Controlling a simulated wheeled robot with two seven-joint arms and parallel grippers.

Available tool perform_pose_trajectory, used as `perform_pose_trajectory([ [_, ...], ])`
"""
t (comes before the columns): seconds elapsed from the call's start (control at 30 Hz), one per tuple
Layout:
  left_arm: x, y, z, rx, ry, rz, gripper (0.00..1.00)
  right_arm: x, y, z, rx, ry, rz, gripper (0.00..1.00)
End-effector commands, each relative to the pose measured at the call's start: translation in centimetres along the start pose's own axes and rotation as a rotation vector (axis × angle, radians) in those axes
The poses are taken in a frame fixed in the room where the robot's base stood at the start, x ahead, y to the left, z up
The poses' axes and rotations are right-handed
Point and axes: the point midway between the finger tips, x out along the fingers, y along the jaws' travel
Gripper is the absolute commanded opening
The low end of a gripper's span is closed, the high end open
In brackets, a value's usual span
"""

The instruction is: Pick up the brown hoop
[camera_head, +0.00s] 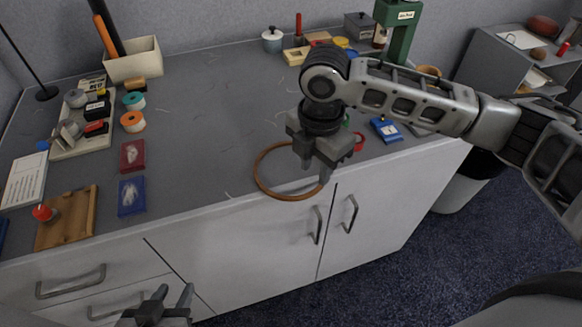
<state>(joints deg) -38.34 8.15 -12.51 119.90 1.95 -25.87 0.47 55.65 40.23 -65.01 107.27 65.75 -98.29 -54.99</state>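The brown hoop (262,183) is a thin ring near the table's front edge, right of the middle. Its near side shows past the edge, in front of the white cabinet; I cannot tell whether it lies flat or is raised. My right gripper (314,172) points down over the hoop's right side and hides part of it. Its two fingers are apart, one seen inside the ring and one at its right rim; no firm grip shows. My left gripper (170,297) is low at the bottom edge, in front of the drawers, with its fingers apart and empty.
The grey table (210,110) is clear left of the hoop. A red ring-like item (359,141) and a blue box (386,130) stand to the right. Red (132,154) and blue (131,196) packets and a wooden tray (80,217) lie to the left. Cabinet handles (318,226) project below.

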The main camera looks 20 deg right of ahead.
Motion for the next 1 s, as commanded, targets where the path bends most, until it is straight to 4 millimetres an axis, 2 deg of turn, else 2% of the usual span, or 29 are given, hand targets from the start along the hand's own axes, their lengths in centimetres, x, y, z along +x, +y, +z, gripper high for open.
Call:
perform_pose_trajectory([
  [0.2,0.0,0.0,0.2,-0.002,-0.002,0.0,0.36,3.5,-0.3,0.0,0.001,-0.001,-0.005,0.33],
  [0.3,0.0,0.0,0.2,-0.002,-0.002,0.001,0.36,4.2,-0.3,0.0,0.0,-0.001,-0.002,0.33],
  [1.0,-0.2,-0.1,0.0,0.002,-0.006,0.001,0.36,4.6,-0.3,0.0,0.0,-0.001,-0.002,0.33],
])
